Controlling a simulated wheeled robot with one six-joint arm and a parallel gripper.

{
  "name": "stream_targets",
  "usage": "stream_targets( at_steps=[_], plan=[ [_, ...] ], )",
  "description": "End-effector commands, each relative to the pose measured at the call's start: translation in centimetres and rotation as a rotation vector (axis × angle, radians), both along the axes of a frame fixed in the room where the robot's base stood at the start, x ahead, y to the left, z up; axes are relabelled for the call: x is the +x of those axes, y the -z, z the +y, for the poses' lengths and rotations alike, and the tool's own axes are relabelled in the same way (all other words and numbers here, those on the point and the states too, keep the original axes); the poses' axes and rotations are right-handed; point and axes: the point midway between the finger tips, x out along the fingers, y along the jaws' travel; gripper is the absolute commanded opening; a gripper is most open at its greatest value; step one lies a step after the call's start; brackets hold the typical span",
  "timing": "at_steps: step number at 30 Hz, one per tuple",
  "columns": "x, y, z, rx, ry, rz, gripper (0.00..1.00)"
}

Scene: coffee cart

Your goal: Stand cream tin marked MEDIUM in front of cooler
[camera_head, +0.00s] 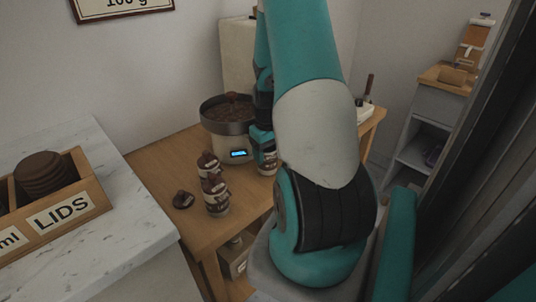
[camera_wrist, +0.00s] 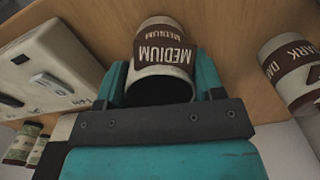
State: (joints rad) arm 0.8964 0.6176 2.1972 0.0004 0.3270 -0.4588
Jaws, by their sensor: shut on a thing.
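The cream tin marked MEDIUM (camera_wrist: 165,50), with a brown label band, is between the jaws of my gripper (camera_wrist: 160,90) in the wrist view. My gripper is shut on it. In the head view the held tin (camera_head: 268,163) shows just right of the cooler, partly hidden by my gripper and arm. I cannot tell whether its base touches the table. The cooler (camera_head: 226,143) has a round dark pan of beans above a cream body with a lit blue display. A tin marked DARK (camera_wrist: 284,62) is at the right in the wrist view.
Two brown-and-cream tins (camera_head: 216,196) stand close together left of the cooler's front, near a dark lid-like piece (camera_head: 183,200). The wooden table (camera_head: 172,150) is bare behind them. A LIDS crate (camera_head: 85,205) sits on the marble counter (camera_head: 125,235) at left.

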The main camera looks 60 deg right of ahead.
Motion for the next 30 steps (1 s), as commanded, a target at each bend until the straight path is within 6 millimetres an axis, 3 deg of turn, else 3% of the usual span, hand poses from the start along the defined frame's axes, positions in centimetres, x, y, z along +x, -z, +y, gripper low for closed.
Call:
stream_targets(
  at_steps=[12,13,16,25,30],
  plan=[
    [0.0,0.8,0.0,-0.002,0.000,-0.001,0.24],
    [0.0,0.7,0.0,-0.001,0.000,0.000,0.66],
    [0.0,0.7,0.0,-0.001,0.000,0.000,0.87],
    [0.0,0.4,0.0,-0.002,0.000,-0.001,0.87],
    [0.1,-1.8,-0.1,-0.005,0.000,-0.003,0.87]
  ],
)
